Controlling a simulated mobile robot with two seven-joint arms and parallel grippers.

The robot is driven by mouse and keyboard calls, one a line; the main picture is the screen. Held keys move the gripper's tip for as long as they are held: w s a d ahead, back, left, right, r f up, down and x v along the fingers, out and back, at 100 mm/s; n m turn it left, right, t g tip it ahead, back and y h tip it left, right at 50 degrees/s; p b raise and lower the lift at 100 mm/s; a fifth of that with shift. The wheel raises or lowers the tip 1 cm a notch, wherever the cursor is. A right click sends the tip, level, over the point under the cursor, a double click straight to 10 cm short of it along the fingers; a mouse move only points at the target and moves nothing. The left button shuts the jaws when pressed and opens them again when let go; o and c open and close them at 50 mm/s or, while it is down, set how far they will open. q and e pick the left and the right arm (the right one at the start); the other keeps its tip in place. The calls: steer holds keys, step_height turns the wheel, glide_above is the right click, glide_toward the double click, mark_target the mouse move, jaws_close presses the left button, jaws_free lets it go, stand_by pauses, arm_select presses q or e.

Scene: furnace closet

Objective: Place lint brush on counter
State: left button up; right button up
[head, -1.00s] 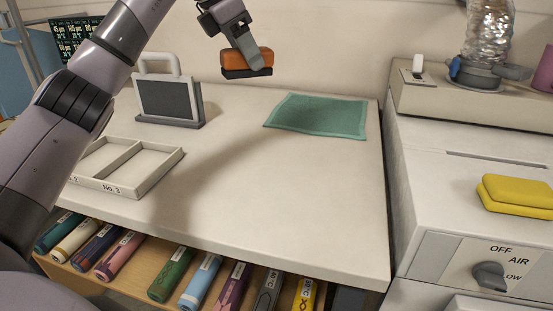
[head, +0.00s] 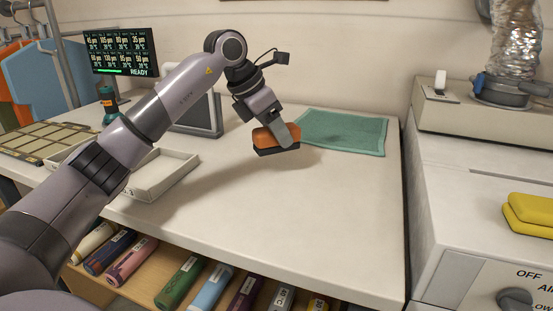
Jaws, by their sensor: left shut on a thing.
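The lint brush (head: 264,139) has an orange top and a dark underside. My left gripper (head: 285,134) is shut on it. The brush is held over the white counter (head: 290,215), just in front of the green cloth. A shadow lies on the counter to its left; I cannot tell whether the underside touches the surface. My right gripper is not in view.
The green cloth (head: 342,131) lies at the counter's back right. The counter's front middle is clear.

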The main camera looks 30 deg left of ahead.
mark_target(276, 152)
arm_select(q)
steer(key=shift+f+b, duration=0.35)
steer(key=shift+f, duration=2.45)
steer(key=shift+f, duration=0.1)
steer(key=o, duration=0.9)
steer(key=shift+o, duration=0.2)
steer(key=shift+r, duration=0.25)
steer(key=p+v, duration=0.1)
steer(key=v, duration=1.1)
steer(key=shift+f, duration=0.1)
